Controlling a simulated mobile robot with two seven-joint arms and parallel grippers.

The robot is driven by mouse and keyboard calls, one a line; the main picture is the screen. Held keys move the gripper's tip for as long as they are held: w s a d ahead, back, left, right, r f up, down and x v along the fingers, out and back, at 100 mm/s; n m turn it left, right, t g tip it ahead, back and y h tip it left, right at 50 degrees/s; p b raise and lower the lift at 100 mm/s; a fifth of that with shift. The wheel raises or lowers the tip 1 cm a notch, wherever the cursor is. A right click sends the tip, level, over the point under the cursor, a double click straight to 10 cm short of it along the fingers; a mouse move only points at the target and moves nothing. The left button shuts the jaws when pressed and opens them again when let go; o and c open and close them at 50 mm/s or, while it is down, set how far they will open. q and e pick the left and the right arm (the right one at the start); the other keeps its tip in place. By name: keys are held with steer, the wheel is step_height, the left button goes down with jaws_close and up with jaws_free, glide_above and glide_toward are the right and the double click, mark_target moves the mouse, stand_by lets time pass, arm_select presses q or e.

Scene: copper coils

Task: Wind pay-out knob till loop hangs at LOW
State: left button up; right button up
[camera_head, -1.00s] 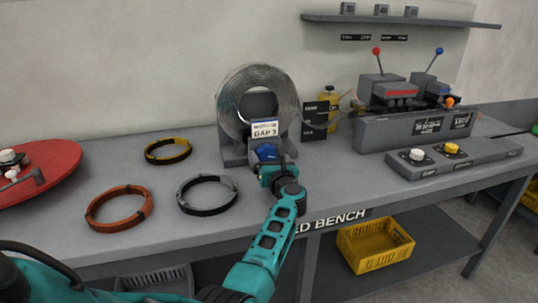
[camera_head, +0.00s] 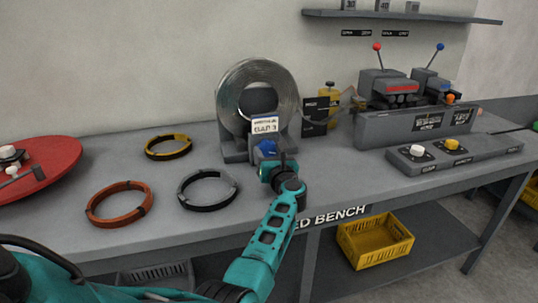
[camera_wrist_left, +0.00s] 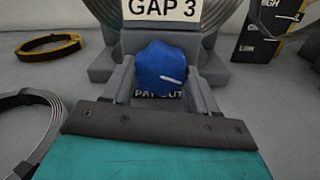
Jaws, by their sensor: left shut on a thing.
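The blue pay-out knob (camera_head: 267,148) sits at the front of the coil stand, below a white card that reads GAP 3 (camera_wrist_left: 161,9). In the left wrist view the knob (camera_wrist_left: 165,68) shows a white pointer line toward its right side, above the label PAY-OUT. My left gripper (camera_wrist_left: 163,88) is shut on the knob, one finger at each side. A large grey wire coil (camera_head: 257,95) stands upright behind it. A dark level board (camera_wrist_left: 270,32) with HIGH, GAP and LOW marks stands to the right. The loop's height against it is hard to tell. My right gripper is not in view.
A black ring (camera_head: 207,189), an orange ring (camera_head: 119,204) and a yellow ring (camera_head: 168,147) lie on the bench left of the stand. A red disc (camera_head: 40,170) is at far left. A control panel with two knobs (camera_head: 455,155) stands at right.

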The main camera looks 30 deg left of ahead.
arm_select(q)
steer(key=shift+m, duration=0.4)
steer(key=m+p, duration=0.1)
steer(key=m, duration=0.2)
steer(key=shift+r+m+p, duration=0.1)
steer(key=shift+m+p, duration=0.2)
steer(key=m+p, duration=0.1)
steer(key=m, duration=0.2)
steer(key=shift+m+p, duration=0.6)
steer(key=shift+m, duration=1.1)
steer(key=o, duration=1.1)
steer(key=shift+c, duration=0.2)
steer(key=shift+s, duration=0.1)
